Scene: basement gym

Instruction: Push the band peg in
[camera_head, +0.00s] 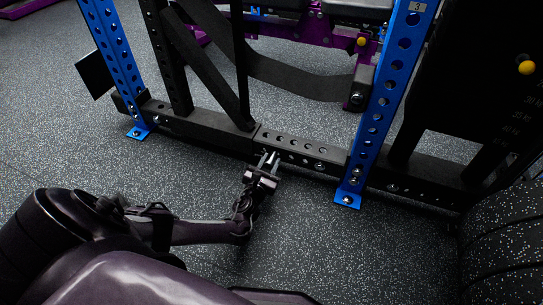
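The black lower beam (215,124) of the rack runs between two blue uprights and has a row of holes in its top face. My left gripper (268,160) is at the near side of this beam, with its fingertips close to or against the front face, left of the right blue upright (384,100). Light metallic strips show at the fingertips. I cannot tell whether the band peg is among them, since the gripper hides that spot. Whether the fingers are open or shut is too small to tell. My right gripper is not in view.
The left blue upright (114,62) stands on a bolted foot. A black strap (300,82) hangs behind the beam. A black weight machine with a yellow knob (526,68) and stacked speckled plates (505,235) stand at the right. Speckled floor (330,240) in front is clear.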

